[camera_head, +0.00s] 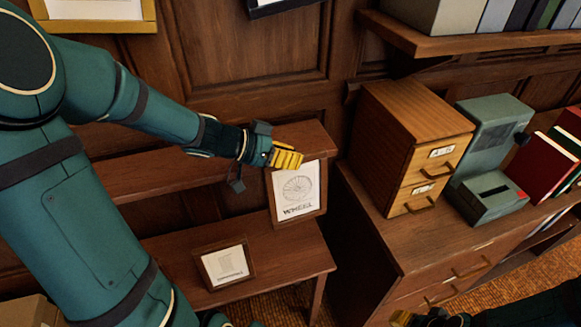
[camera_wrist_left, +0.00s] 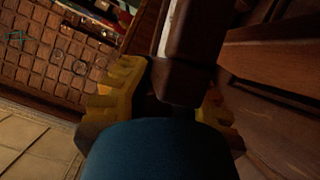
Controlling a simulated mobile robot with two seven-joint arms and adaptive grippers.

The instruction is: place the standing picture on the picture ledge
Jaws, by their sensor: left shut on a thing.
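The picture with a wheel drawing (camera_head: 297,190), in a brown wood frame, is upright near the right end of the picture ledge (camera_head: 170,175). It covers part of the ledge's front edge, and its lower edge shows below the ledge. I cannot tell whether it touches the ledge. My left gripper (camera_head: 284,158) is shut on its top edge. In the left wrist view the yellow fingers lie either side of the dark frame (camera_wrist_left: 195,45). My right gripper (camera_head: 402,318) is partly cut off at the bottom; its jaws are unclear.
Below the ledge, a low wooden table (camera_head: 290,250) bears a second framed picture (camera_head: 226,265). To the right, a cabinet (camera_head: 375,225) carries a wooden drawer box (camera_head: 405,140), a grey-green device (camera_head: 490,150) and red books (camera_head: 545,160). A shelf (camera_head: 440,45) hangs above.

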